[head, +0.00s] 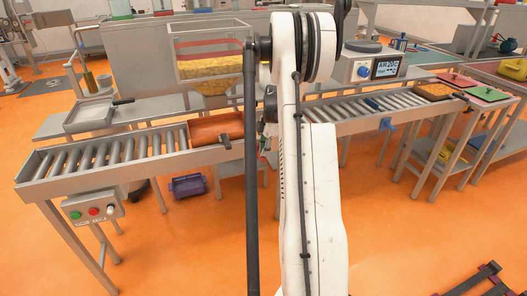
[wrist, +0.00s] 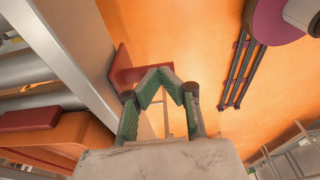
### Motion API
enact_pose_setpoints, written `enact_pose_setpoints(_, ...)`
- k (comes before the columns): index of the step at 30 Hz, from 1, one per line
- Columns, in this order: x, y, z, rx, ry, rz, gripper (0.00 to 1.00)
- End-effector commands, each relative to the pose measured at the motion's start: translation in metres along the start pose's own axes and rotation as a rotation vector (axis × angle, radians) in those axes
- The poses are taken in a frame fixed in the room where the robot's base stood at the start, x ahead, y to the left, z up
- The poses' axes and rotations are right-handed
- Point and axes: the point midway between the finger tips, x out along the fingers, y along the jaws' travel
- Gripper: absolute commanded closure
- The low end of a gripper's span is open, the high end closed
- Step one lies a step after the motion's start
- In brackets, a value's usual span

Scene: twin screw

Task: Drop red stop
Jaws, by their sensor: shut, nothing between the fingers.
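In the wrist view, my gripper (wrist: 158,74) is shut and empty, its green-padded fingers meeting at the tips. A red flat piece (wrist: 124,67), possibly the red stop, stands beside the metal rail, just left of and partly behind the fingertips. I cannot tell whether they touch. A dark red block (wrist: 28,119) lies at an orange-brown carrier on the rollers at left. In the head view, the orange-brown carrier (head: 215,127) sits on the left conveyor, close to my arm.
The left roller conveyor (head: 100,155) has a control box (head: 93,208) with green and red buttons. Another roller conveyor (head: 375,108) runs to the right, with an orange tray (head: 433,91) on it. A purple bin (head: 188,186) sits below. The orange floor in front is mostly clear.

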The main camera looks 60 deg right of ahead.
Motion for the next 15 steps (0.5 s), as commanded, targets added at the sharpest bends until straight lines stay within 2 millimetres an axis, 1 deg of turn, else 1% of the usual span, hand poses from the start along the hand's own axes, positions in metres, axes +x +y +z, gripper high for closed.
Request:
enact_pose_setpoints(6,0.029,0.0,0.006,0.0,0.0,0.0,1.0)
enact_pose_setpoints(9,0.04,0.0,0.008,0.0,0.0,0.0,1.0)
enact_pose_setpoints(15,0.043,0.0,0.009,0.0,0.0,-0.001,1.0)
